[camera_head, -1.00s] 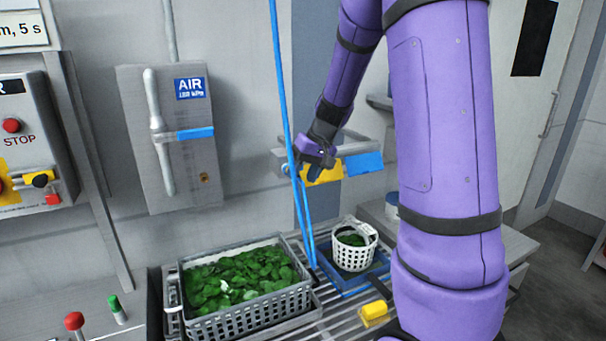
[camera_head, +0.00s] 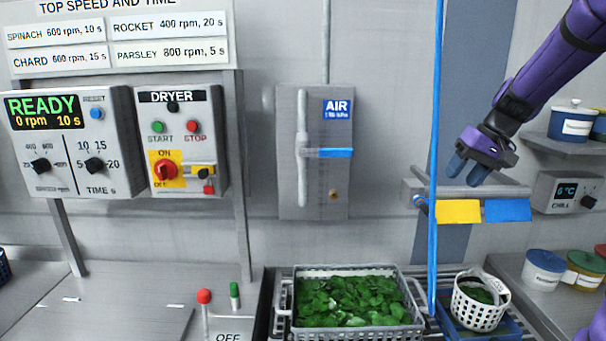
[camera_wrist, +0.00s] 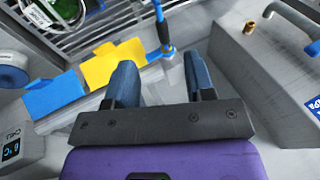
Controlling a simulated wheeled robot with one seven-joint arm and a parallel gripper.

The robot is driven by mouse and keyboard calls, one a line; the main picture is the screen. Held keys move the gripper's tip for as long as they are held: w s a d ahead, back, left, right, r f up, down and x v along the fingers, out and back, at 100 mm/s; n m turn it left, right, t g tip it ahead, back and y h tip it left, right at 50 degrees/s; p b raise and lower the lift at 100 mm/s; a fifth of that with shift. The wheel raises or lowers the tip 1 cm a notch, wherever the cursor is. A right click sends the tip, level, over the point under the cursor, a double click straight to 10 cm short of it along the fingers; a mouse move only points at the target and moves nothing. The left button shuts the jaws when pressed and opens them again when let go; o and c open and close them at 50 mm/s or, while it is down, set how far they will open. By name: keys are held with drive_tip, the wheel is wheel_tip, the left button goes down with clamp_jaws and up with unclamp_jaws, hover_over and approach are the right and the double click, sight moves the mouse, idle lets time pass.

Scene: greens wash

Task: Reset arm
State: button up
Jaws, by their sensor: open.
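My gripper (camera_head: 468,170) is at the right of the head view, in front of a wall-mounted rail with a yellow tag (camera_head: 458,211) and a blue tag (camera_head: 507,210). It hangs above the rail, to the right of the vertical blue hose (camera_head: 434,150). In the wrist view my gripper (camera_wrist: 160,78) shows two blue-grey fingers spread apart with nothing between them. The yellow tag (camera_wrist: 108,62) and blue tag (camera_wrist: 52,96) lie beyond and left of the fingers there. Whether a finger touches the rail cannot be told.
A grey basket (camera_head: 355,333) of green leaves and a small white basket (camera_head: 478,310) stand on the rack below. The AIR box (camera_head: 312,190), dryer panel (camera_head: 182,140) and READY panel (camera_head: 72,160) are on the wall. Lidded tubs (camera_head: 545,268) stand at right.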

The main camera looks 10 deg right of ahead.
drive_tip(key=s+a+r+n+t+h, duration=0.1)
drive_tip(key=s+a+h, duration=0.1)
drive_tip(key=s+a, duration=0.6)
drive_tip(key=s+a+r+n+t+h, duration=0.1)
drive_tip(key=s+a, duration=0.8)
drive_tip(key=s, duration=0.6)
drive_tip(key=shift+a+r+n+h, duration=0.15)
drive_tip(key=shift+r+n+h, duration=0.2)
drive_tip(key=shift+n+h, duration=0.05)
drive_tip(key=shift+w, duration=0.1)
